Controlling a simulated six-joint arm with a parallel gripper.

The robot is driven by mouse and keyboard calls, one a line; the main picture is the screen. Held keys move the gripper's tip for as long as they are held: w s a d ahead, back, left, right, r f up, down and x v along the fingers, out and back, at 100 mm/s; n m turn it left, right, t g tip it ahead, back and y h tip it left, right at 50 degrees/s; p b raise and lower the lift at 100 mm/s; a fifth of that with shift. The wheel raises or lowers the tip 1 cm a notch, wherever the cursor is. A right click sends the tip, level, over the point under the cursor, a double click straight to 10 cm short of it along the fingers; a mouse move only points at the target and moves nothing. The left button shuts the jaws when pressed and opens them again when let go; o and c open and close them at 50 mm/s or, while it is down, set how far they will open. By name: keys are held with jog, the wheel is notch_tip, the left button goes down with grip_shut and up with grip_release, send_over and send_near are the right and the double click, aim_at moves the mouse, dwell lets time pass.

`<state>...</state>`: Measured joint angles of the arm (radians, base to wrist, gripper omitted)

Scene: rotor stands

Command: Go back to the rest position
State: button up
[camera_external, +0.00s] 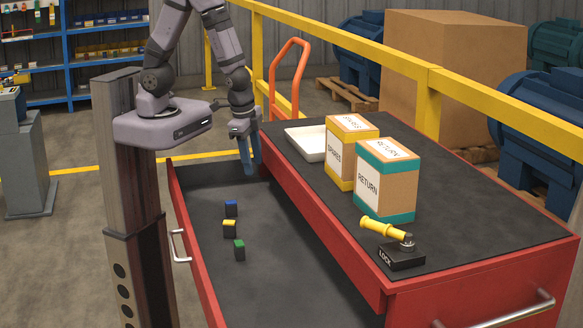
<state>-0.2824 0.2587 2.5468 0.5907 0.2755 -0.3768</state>
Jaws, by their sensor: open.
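My gripper (249,168) hangs from my arm, pointing down over the far end of the open red drawer (282,257). It is open, and I see nothing held in it. Its fingers look dark blue and the gap between them is hard to make out. In the drawer lie a blue block (231,208), a yellow block (229,228) and a green block (239,250), in a loose row nearer the camera than my gripper. The gripper is apart from all of them.
On the cabinet top (465,215) stand a white tray (306,143), a SPARES box (348,155), a RETURN box (386,182) and a LOCK block (401,255) with a yellow handle (383,229). A yellow railing (430,100) runs behind. The drawer floor around the blocks is clear.

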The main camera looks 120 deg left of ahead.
jog(key=s+d+r+m+h+b, duration=0.1)
jog(key=s+d+r+h+b, duration=0.1)
jog(key=d, duration=0.9)
notch_tip(320, 180, up, 2)
jog(key=shift+s+r+g+b, duration=0.1)
jog(key=shift+s+g+b, duration=0.25)
jog(key=shift+b, duration=0.4)
jog(key=o, duration=1.5)
jog(key=shift+d, duration=0.2)
jog(key=shift+c, duration=0.2)
jog(key=w+d+f+m+y+b, duration=0.2)
jog(key=w+d+m+y, duration=0.15)
jog(key=d+m, duration=0.55)
jog(key=w+d+f+m+y+b, duration=0.1)
jog(key=w+d+m+y+b, duration=0.2)
jog(key=d+m, duration=0.55)
jog(key=s+d+f+m+t+y, duration=0.1)
jog(key=s+d+f+m+t, duration=0.1)
jog(key=s+d+m+t, duration=0.6)
jog(key=s+d+f+m+t+y, duration=0.2)
jog(key=s+d, duration=0.3)
jog(key=d, duration=0.8)
jog(key=p+x, duration=0.1)
jog(key=x, duration=0.8)
jog(key=shift+a+f, duration=0.25)
jog(key=shift+f, duration=0.05)
jog(key=shift+n+g, duration=0.25)
